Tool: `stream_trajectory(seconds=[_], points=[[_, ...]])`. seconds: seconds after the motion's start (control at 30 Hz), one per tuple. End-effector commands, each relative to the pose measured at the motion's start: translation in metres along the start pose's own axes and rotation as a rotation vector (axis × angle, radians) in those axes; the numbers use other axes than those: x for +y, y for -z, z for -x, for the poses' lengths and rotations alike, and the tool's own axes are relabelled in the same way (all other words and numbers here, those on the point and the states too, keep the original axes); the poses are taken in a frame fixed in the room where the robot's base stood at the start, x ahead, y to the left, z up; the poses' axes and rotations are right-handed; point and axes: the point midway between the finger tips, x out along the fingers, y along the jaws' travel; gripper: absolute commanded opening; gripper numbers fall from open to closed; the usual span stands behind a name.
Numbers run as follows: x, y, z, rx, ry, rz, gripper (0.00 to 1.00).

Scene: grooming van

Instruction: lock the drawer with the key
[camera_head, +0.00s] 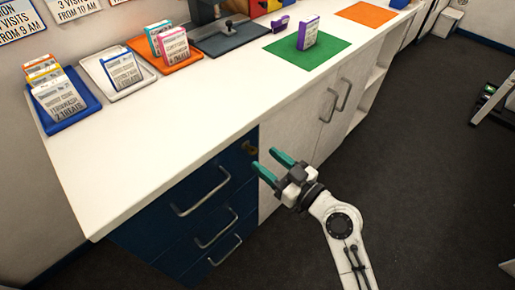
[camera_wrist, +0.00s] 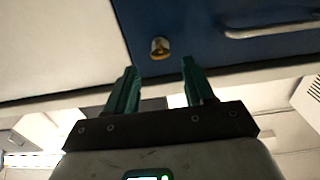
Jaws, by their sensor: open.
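The top drawer (camera_head: 236,168) of the dark blue cabinet appears closed flush under the white counter. A small brass fitting (camera_head: 249,149) sits near its upper right corner. The wrist view shows the fitting (camera_wrist: 159,47) as a round brass piece standing out from the blue drawer front (camera_wrist: 195,20); I cannot tell the key apart from the lock. My gripper (camera_head: 266,160), with teal fingers, is open and empty, just right of and in front of the fitting in the head view. In the wrist view the fitting shows beyond the gap between the fingertips (camera_wrist: 159,66), apart from them.
The drawer's handle (camera_head: 201,191) sticks out left of my gripper, with more blue drawers below. White cupboard doors (camera_head: 300,130) are to the right. Trays of packets and a green mat (camera_head: 280,50) lie on the counter (camera_head: 150,118). The dark floor (camera_head: 420,170) at right is clear.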

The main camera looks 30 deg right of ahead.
Motion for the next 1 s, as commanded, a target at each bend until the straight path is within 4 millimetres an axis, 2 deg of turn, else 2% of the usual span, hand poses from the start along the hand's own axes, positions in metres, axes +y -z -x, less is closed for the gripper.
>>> stream_trajectory(seconds=[0.1,0.3,0.67,1.0], points=[[0.0,0.002,-0.02,0.0,0.001,0.0,0.53],[0.0,0.0,-0.04,-0.001,0.001,0.0,0.53],[0.0,-0.001,-0.044,-0.002,0.001,0.0,0.53],[0.0,-0.001,-0.044,-0.002,0.001,0.0,0.22]])
